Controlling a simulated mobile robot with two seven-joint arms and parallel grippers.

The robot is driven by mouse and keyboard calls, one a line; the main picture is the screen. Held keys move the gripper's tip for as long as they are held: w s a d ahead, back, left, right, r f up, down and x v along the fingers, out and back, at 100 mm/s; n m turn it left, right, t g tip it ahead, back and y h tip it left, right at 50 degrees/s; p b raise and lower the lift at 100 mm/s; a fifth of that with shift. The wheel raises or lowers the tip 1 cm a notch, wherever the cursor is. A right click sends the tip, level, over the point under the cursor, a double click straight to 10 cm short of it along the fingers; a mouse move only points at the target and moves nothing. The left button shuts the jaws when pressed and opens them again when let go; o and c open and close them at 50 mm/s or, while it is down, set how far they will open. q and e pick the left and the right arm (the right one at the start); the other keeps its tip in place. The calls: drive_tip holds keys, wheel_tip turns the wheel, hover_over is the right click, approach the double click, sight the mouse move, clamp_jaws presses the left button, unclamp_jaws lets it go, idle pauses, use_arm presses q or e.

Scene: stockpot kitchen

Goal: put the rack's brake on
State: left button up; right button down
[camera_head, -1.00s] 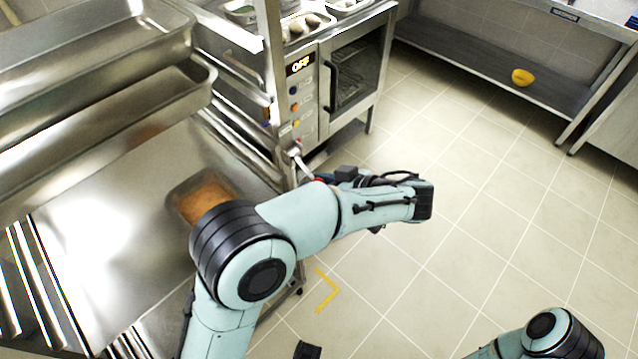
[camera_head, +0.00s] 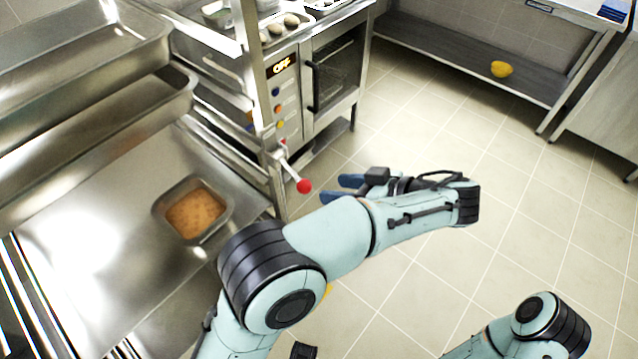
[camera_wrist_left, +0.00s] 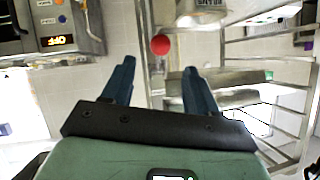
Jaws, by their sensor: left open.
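The rack (camera_head: 262,130) is a metal frame with trays at the left of the head view. Its brake lever ends in a red knob (camera_head: 304,186) and sticks out from the rack's post, pointing down and to the right. My left gripper (camera_head: 340,188) has blue fingers and is open just right of the knob, apart from it. In the left wrist view the red knob (camera_wrist_left: 160,44) is beyond the fingertips, between their lines and nearer the left finger. Nothing is between the fingers. My right gripper is out of view; only part of that arm shows at the bottom right.
An oven (camera_head: 318,75) with an OFF display stands behind the rack. A pan of brown food (camera_head: 195,212) sits on the rack's lower tray. A yellow bowl (camera_head: 501,69) is on a low shelf at the back. The tiled floor at right is clear.

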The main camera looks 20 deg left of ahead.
use_arm(q)
drive_tip(key=v, duration=0.3)
drive_tip(key=shift+d+r, duration=0.1)
drive_tip(key=shift+d, duration=0.1)
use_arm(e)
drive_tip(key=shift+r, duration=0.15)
use_arm(q)
drive_tip(key=s+a+f+m+g+h+p, duration=0.25)
drive_tip(key=f+m+h, duration=0.2)
drive_tip(key=f, duration=1.05)
drive_tip(key=s+a+f+m+g+h+p, duration=0.1)
drive_tip(key=s+a+f+m+g+h, duration=0.3)
drive_tip(key=f, duration=1.2)
drive_tip(key=s+f+t+h+p, duration=0.1)
drive_tip(key=s+f+h, duration=0.3)
drive_tip(key=s, duration=0.4)
drive_tip(key=s+f+t+h+p, duration=0.2)
drive_tip(key=s+f, duration=0.4)
drive_tip(key=s, duration=0.3)
drive_tip(key=shift+s+a+h+p, duration=0.15)
drive_tip(key=shift+a+h+p, duration=0.4)
drive_tip(key=shift+h, duration=0.3)
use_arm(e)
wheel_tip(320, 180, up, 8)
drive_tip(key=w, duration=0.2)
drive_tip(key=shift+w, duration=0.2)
